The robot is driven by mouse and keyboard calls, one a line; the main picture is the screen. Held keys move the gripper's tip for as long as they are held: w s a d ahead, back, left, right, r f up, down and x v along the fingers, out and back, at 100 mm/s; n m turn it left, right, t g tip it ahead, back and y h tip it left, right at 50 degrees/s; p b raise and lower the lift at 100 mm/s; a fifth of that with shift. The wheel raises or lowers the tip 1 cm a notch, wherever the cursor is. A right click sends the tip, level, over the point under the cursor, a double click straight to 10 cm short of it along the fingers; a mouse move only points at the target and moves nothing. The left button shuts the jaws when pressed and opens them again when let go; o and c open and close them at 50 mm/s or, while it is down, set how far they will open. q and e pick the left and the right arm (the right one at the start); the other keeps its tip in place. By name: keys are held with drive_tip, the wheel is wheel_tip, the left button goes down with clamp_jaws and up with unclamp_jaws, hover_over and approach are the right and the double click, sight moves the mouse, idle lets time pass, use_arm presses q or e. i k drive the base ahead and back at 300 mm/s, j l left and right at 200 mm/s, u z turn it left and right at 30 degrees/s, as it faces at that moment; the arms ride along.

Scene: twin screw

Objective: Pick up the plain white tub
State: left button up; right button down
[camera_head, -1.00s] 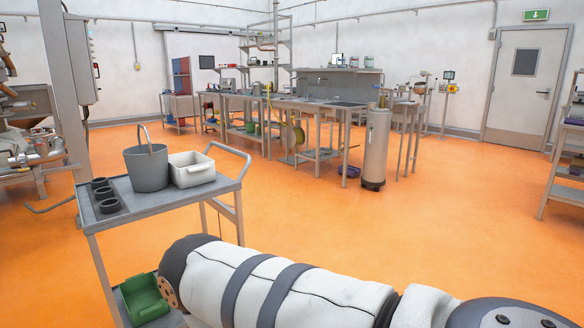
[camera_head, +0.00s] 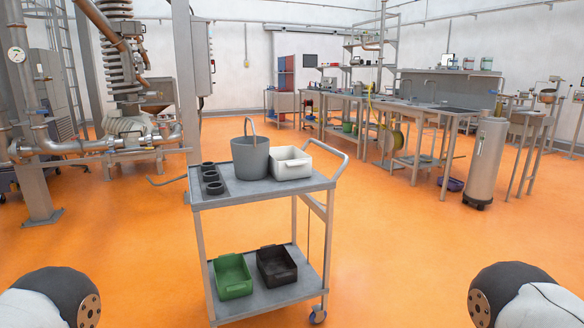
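The plain white tub (camera_head: 291,163) sits upright on the top shelf of a grey trolley (camera_head: 262,193), at its right side. A grey bucket (camera_head: 250,158) with a raised handle stands directly left of the tub. Parts of both my arms show at the bottom left and bottom right corners, well apart from the trolley. No gripper fingers show in the view.
Several dark cups (camera_head: 210,175) stand in a holder at the trolley's left. A green bin (camera_head: 233,276) and a black bin (camera_head: 277,265) sit on its lower shelf. A steel cylinder (camera_head: 485,165) stands right. Orange floor around the trolley is clear.

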sight(286, 163)
drive_tip(key=i+l, duration=0.45)
drive_tip(key=i, duration=0.15)
drive_tip(key=i+l+u, duration=0.1)
drive_tip(key=i+l, duration=0.4)
drive_tip(key=i, duration=0.05)
